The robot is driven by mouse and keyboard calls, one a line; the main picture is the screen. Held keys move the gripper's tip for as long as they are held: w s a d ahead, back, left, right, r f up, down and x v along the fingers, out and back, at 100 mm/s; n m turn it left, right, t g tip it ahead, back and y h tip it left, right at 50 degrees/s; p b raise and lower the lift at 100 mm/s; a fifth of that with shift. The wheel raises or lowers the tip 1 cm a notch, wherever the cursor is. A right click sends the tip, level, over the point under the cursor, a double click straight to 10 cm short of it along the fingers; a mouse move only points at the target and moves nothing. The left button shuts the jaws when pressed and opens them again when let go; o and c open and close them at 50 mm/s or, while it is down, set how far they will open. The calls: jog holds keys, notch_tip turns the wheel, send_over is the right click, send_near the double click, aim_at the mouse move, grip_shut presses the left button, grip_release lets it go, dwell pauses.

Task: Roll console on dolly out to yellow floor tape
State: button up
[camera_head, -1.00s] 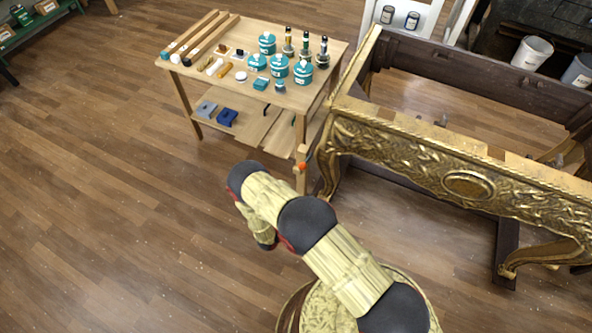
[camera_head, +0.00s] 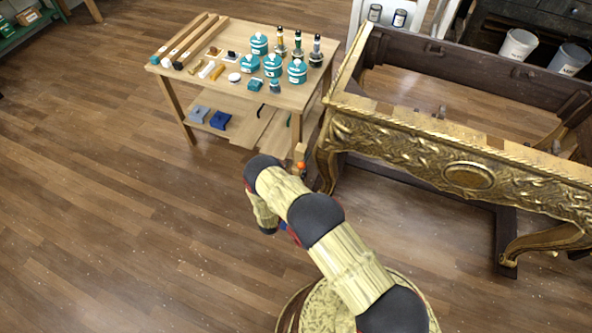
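The console (camera_head: 400,150) stands at the right with an open top. It has a carved gilt front with an oval medallion, curved gilt legs and dark inner rails. Dark beams (camera_head: 507,238) run low beneath it. I cannot tell whether they belong to the dolly. No yellow floor tape shows. My jointed arm reaches up and left from the bottom, in front of the console's left leg, and its far part bends down. My gripper is not visible, so its state and any hold are hidden. A small orange-tipped piece (camera_head: 301,166) shows just above my arm near the console's left leg.
A wooden worktable (camera_head: 222,85) with teal tins, bottles and wood strips stands close left of the console. Buckets (camera_head: 518,45) and a dark cabinet (camera_head: 568,18) are behind the console. A green shelf (camera_head: 30,28) is at the top left. The left floor is clear.

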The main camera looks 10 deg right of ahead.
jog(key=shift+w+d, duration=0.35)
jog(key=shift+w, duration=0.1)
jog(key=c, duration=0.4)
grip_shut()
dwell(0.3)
